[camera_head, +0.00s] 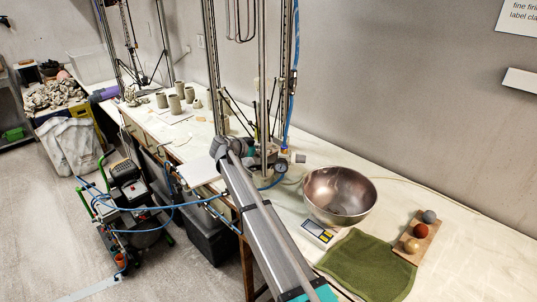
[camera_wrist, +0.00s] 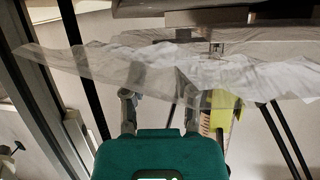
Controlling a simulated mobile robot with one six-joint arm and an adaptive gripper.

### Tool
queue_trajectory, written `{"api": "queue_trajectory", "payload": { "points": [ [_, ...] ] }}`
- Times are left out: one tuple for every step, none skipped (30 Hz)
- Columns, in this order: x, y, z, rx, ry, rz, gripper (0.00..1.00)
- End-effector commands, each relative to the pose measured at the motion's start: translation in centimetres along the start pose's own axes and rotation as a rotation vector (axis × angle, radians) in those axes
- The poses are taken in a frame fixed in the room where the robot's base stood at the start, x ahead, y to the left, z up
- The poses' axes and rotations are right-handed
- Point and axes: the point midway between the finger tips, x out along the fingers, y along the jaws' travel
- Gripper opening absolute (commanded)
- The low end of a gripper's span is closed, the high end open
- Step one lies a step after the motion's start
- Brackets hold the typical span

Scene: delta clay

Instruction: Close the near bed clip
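The delta clay printer (camera_head: 265,150) stands on the long table in the head view, with tall metal columns and black rods. A small metal clip-like part (camera_wrist: 217,48) sits on the pale edge beyond the fingers, up and right. I cannot tell whether it is the near bed clip, or open or shut.
A yellow-green part (camera_wrist: 222,112) and dark rods stand close right of the fingers. A metal bowl (camera_head: 340,193), a scale (camera_head: 319,233), a green towel (camera_head: 368,264) and a board of balls (camera_head: 410,247) lie right of the printer. Clay cups (camera_head: 176,104) stand farther back.

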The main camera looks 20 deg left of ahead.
Motion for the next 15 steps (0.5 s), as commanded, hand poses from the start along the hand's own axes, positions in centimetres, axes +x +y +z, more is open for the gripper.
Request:
{"api": "queue_trajectory", "payload": {
  "points": [
    [0.8, 0.0, 0.2, 0.0, 0.0, 0.001, 0.38],
    [1.0, 0.0, 0.2, 0.0, 0.0, 0.001, 0.38],
    [1.4, -0.1, 0.2, 0.0, 0.0, 0.0, 0.38],
    [1.6, -0.1, 0.1, 0.001, 0.0, 0.0, 0.38],
    [1.8, 0.0, 0.1, 0.001, 0.0, 0.0, 0.38],
    [2.1, 0.0, 0.1, 0.001, 0.0, 0.0, 0.38],
    [2.2, 0.0, 0.1, 0.001, 0.0, 0.0, 0.38],
    [2.4, 0.0, 0.1, 0.001, 0.0, 0.0, 0.38],
    [2.5, 0.0, 0.0, 0.001, 0.0, 0.0, 0.38],
    [2.5, 0.0, 0.0, 0.001, 0.0, 0.0, 0.38],
    [2.6, 0.0, 0.0, 0.001, 0.0, 0.0, 0.38],
    [2.6, 0.0, 0.0, 0.001, 0.0, 0.0, 0.38],
    [2.6, 0.0, 0.0, 0.001, 0.0, 0.0, 0.38],
    [2.6, 0.0, 0.0, 0.001, 0.0, 0.0, 0.38],
    [2.6, 0.0, 0.0, 0.001, 0.0, 0.0, 0.38]
  ]
}}
